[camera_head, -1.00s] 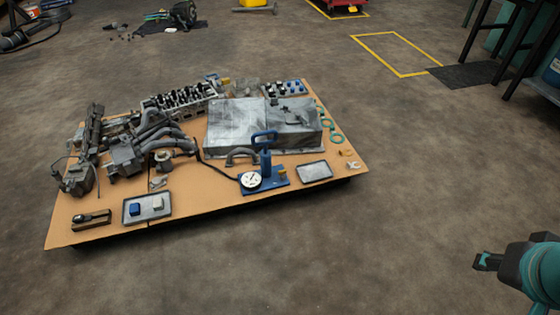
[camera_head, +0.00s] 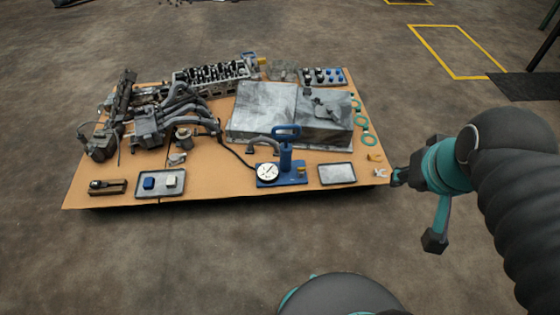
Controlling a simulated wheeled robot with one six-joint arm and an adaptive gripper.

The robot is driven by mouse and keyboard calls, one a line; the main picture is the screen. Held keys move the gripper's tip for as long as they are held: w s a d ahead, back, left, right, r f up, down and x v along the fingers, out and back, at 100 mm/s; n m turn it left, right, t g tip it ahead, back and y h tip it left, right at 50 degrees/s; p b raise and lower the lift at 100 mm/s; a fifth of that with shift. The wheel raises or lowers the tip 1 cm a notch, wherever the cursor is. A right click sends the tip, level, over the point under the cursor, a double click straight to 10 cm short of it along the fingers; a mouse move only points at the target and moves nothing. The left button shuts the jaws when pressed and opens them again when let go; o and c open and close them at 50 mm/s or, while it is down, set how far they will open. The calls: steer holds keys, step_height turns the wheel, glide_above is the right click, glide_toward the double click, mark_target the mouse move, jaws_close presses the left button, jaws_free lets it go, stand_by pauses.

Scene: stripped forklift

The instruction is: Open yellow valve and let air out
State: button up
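A blue hand pump (camera_head: 285,160) with a round white gauge (camera_head: 267,172) stands upright near the front edge of the board. A small yellow piece (camera_head: 301,170), which looks like the yellow valve, sits on the right of the pump's blue base. My gripper (camera_head: 416,208) is at the right, beyond the board's right front corner and apart from the pump. Its two fingers look spread apart, with nothing visible between them. Parts of the gripper are hidden by its own wrist and arm.
Concrete floor is clear in front.

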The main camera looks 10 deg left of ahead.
steer(key=w+a+f+m+g+y+b, duration=0.1)
steer(key=w+a+f+m+g+b, duration=0.15)
steer(key=w, duration=0.85)
steer(key=m+g+y+b, duration=0.3)
steer(key=m+g+b, duration=0.1)
steer(key=m, duration=0.8)
glide_above(302, 168)
steer(key=w+d, duration=0.2)
steer(key=d, duration=0.3)
step_height(302, 168, down, 34)
steer(key=r, duration=0.1)
steer(key=x, duration=0.4)
steer(key=b+x, duration=0.1)
steer(key=x, duration=0.9)
steer(key=shift+s+f+b, duration=0.1)
steer(key=shift+s+b, duration=0.2)
steer(key=shift+b, duration=0.05)
jaws_close()
